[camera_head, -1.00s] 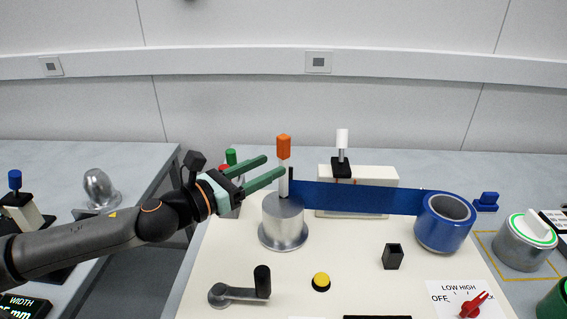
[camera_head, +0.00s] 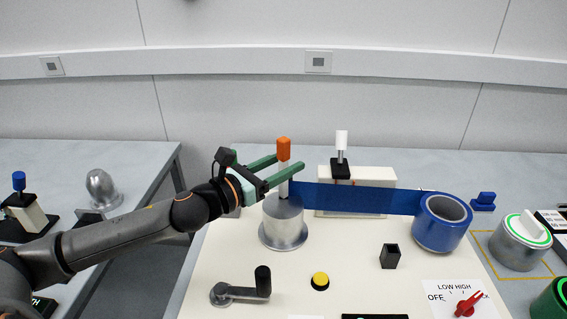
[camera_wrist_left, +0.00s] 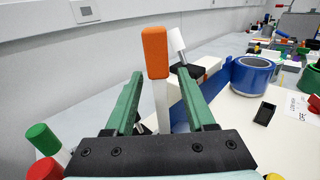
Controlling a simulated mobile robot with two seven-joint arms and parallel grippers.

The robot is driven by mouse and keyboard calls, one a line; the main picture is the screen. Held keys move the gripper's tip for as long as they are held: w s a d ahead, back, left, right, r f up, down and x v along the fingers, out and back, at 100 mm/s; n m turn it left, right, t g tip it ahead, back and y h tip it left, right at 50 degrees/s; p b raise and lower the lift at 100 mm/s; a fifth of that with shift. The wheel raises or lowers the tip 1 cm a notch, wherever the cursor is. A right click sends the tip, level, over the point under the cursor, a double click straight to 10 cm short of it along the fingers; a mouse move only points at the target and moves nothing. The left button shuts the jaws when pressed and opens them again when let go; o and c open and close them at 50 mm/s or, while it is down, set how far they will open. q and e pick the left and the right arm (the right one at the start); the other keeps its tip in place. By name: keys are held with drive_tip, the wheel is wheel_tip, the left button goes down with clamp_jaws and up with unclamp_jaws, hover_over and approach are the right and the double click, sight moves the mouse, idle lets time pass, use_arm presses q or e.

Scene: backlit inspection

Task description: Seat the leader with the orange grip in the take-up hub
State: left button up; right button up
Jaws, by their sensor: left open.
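The leader's orange grip (camera_head: 284,148) tops a white post that stands upright at the top of the silver take-up hub (camera_head: 284,230). The blue web (camera_head: 355,199) runs from beside the post to the blue roll on the right. I cannot tell how deep the leader's lower end sits in the hub. My left gripper (camera_head: 290,161) is open at the post, just below the orange grip in the head view. In the left wrist view the orange grip (camera_wrist_left: 155,52) and post show between the two green fingers, with a gap to each. My right gripper is not in view.
The blue roll (camera_head: 438,236) stands right of the hub. A white-handled block (camera_head: 341,168) stands behind the web. A crank (camera_head: 240,292), a yellow button (camera_head: 320,281) and a black square holder (camera_head: 390,257) are in front. A red knob (camera_head: 469,304) is front right.

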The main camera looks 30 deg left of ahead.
use_arm(q)
clamp_jaws()
idle(0.3)
idle(0.5)
